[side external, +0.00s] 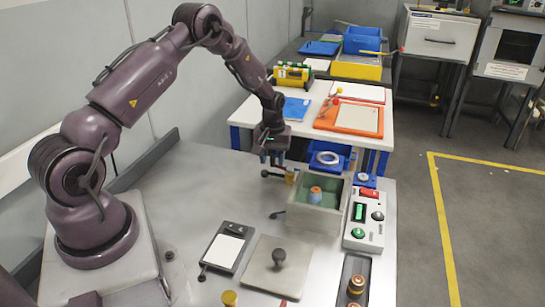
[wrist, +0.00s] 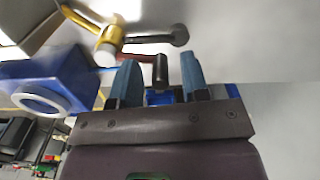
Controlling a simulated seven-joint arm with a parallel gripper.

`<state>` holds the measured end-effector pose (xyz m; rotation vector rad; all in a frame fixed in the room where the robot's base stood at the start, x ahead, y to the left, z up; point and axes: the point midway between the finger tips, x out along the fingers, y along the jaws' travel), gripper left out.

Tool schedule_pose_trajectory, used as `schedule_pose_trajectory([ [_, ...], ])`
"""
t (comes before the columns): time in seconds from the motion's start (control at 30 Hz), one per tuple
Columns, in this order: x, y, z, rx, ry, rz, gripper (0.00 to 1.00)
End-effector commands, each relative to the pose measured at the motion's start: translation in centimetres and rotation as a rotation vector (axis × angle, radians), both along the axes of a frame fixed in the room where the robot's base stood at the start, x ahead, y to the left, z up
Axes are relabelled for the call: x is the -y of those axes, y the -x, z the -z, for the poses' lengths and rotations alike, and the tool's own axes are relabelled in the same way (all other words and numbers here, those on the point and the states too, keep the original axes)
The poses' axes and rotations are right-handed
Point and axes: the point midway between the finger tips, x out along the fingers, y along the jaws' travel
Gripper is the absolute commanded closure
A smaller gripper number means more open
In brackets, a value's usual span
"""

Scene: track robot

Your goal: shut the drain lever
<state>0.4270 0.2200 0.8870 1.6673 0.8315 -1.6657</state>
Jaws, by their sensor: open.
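My gripper (side external: 275,160) points down behind the back left corner of the grey basin (side external: 301,220), with its fingers apart. In the wrist view, a dark upright peg (wrist: 160,70) on a reddish bar shows between the fingertips; I cannot tell whether they touch it. Just beyond is a yellow fitting (wrist: 109,42) with a dark arm ending in a round knob (wrist: 180,36). In the side view, a yellow fitting (side external: 291,175) with a short dark lever (side external: 268,173) is just below my gripper. Another dark lever (side external: 277,214) is at the basin's left side. I cannot tell which is the drain lever.
A blue box with a white ring (side external: 325,158) stands behind the basin. A control panel (side external: 363,222) with red and green buttons is to its right. A plate with a dark knob (side external: 279,256) and a black-framed pad (side external: 226,248) lie in front. The bench at left is clear.

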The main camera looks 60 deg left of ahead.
Motion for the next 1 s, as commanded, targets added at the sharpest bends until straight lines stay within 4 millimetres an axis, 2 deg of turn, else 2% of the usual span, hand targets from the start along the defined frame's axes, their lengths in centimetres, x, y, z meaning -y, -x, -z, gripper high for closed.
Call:
schedule_pose_trajectory([
  [0.1, 0.0, 0.0, 0.0, 0.000, 0.000, 0.000, 0.58],
  [0.2, 0.0, 0.0, 0.0, 0.000, 0.000, 0.000, 0.81],
  [0.3, 0.0, 0.0, 0.0, 0.000, 0.000, 0.000, 1.00],
  [0.67, -0.1, -0.2, -0.1, -0.001, 0.001, 0.039, 1.00],
  [1.0, -0.7, -1.3, -0.1, -0.001, 0.001, 0.262, 1.00],
])
